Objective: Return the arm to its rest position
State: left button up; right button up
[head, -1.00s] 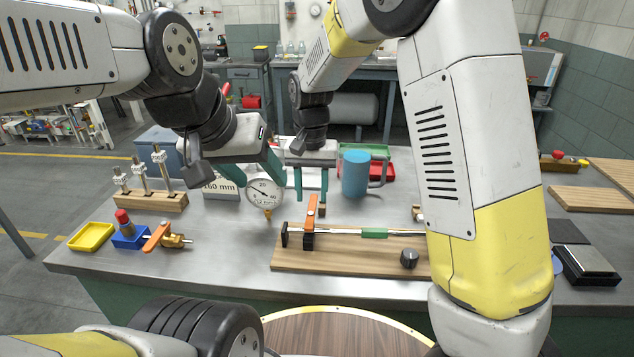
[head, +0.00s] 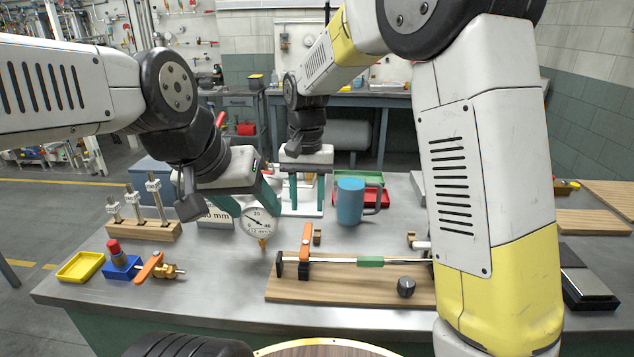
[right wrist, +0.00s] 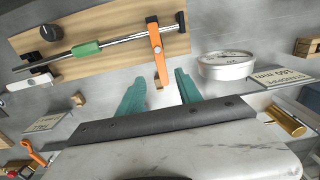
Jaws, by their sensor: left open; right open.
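My left gripper (head: 249,195) is open in the head view, with its green fingers just above and beside a round white dial gauge (head: 259,222). The gauge has a brass stem at its bottom; I cannot tell whether the fingers touch it. My right gripper (head: 306,195) is open and empty, fingers pointing down over the back of the table, left of a blue mug (head: 350,201). My right arm crosses the right side of the head view and hides part of the table.
A wooden board (head: 345,291) with a rod and orange lever (head: 306,243) lies in front. A wooden post stand (head: 150,231), yellow tray (head: 81,267) and blue holder (head: 122,268) are at left. A red tray (head: 375,198) is behind the mug. Bare tabletop (head: 215,280) shows at front left.

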jog(key=s+d+r+t+y, duration=0.1)
jog(key=s+d+r+t, duration=0.2)
jog(key=s+d, duration=0.6)
jog(key=s+d+r+t+y, duration=0.1)
jog(key=s+d+r+t, duration=0.2)
jog(key=d, duration=0.9)
jog(key=s+r, duration=0.3)
jog(key=s, duration=0.2)
jog(key=shift+s+d+r, duration=0.2)
jog(key=shift+s+r, duration=0.1)
jog(key=shift+s, duration=0.1)
